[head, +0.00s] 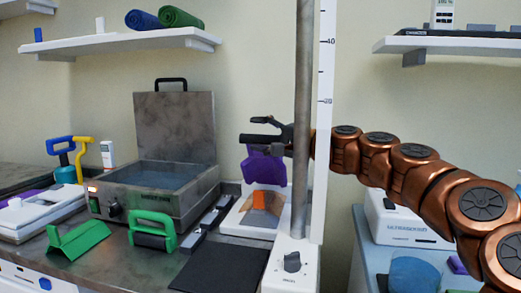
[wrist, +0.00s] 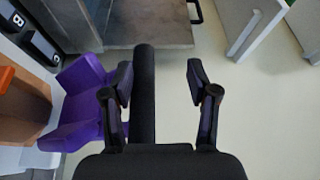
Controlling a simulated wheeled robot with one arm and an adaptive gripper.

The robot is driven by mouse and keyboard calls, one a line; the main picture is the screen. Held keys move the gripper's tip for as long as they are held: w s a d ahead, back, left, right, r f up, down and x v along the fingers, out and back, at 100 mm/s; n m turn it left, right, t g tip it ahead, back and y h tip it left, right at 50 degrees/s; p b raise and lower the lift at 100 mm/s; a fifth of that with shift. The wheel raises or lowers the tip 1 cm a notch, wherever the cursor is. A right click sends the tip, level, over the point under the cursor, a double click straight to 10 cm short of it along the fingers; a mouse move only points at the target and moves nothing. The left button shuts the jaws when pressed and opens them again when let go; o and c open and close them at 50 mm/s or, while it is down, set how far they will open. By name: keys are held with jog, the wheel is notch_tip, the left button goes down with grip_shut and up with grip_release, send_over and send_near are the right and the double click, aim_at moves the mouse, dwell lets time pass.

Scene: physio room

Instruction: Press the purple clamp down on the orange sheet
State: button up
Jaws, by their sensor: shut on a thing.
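My gripper (head: 268,130) is at mid-height left of the grey post, shut on the purple clamp (head: 262,165). The hold seems to be on a dark bar (wrist: 145,95), which lies against the left finger in the wrist view. The purple body (wrist: 78,108) shows to the left of the fingers there. In the head view the clamp hangs above the orange sheet (head: 262,213), apart from it as far as I can tell. The sheet lies on a white base, with a brighter orange part on top. It also shows at the left edge of the wrist view (wrist: 25,108).
The grey post (head: 303,120) with a white scale stands close right of the clamp. An open metal bath (head: 150,190), a green-handled roller (head: 152,228) and a green wedge (head: 78,242) stand to the left. A black mat (head: 220,268) lies in front.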

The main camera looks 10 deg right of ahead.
jog(key=shift+s+r, duration=0.2)
jog(key=shift+r, duration=2.5)
